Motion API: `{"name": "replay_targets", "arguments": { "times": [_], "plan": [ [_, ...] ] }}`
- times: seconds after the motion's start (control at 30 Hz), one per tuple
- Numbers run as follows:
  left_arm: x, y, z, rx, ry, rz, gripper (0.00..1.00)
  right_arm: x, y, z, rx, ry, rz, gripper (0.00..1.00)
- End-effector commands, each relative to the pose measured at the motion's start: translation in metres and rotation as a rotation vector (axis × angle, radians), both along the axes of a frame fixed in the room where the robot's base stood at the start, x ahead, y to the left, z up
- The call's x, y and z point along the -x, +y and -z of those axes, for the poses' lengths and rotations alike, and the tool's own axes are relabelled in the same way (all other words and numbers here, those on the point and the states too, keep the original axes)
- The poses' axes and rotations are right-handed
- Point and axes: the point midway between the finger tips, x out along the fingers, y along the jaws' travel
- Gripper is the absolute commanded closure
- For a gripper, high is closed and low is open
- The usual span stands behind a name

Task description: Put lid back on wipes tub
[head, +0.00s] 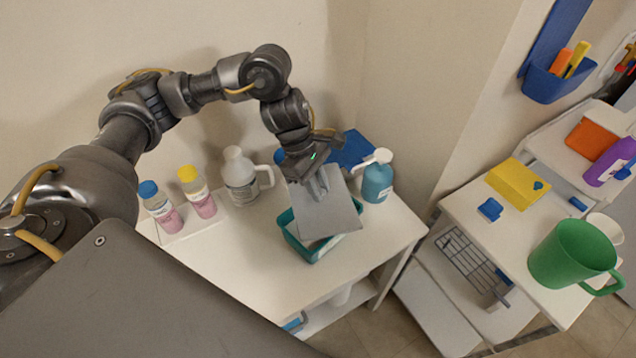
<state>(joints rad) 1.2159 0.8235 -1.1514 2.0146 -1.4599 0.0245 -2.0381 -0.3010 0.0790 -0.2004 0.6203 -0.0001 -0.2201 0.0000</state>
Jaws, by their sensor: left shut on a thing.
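The wipes tub is a teal open box (294,236) on the white table in the head view. A flat grey lid (328,216) is over it, tilted and turned relative to the tub, so the tub's left and front rim shows. My left gripper (318,188) points down and is shut on the lid's raised handle. The gripper hides part of the handle, and the lid hides most of the tub's inside. I cannot tell whether the lid touches the rim. My right gripper is not in view.
A teal pump bottle (377,180) stands close right of the lid. A blue item (353,150) lies behind. The white table (245,265) is clear in front. A cart with a green pitcher (570,255) is at right.

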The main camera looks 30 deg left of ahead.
Motion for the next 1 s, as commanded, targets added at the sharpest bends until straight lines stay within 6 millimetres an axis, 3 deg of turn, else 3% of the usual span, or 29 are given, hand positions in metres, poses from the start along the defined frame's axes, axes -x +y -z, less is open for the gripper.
{"name": "replay_targets", "arguments": {
  "times": [0.53,1.0],
  "plan": [
    [0.0,0.0,0.052,0.0,-0.001,0.002,1.0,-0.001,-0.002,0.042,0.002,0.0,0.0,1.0],
    [0.0,-0.001,0.057,0.0,0.0,0.002,1.0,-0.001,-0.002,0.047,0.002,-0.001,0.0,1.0]
  ]
}}
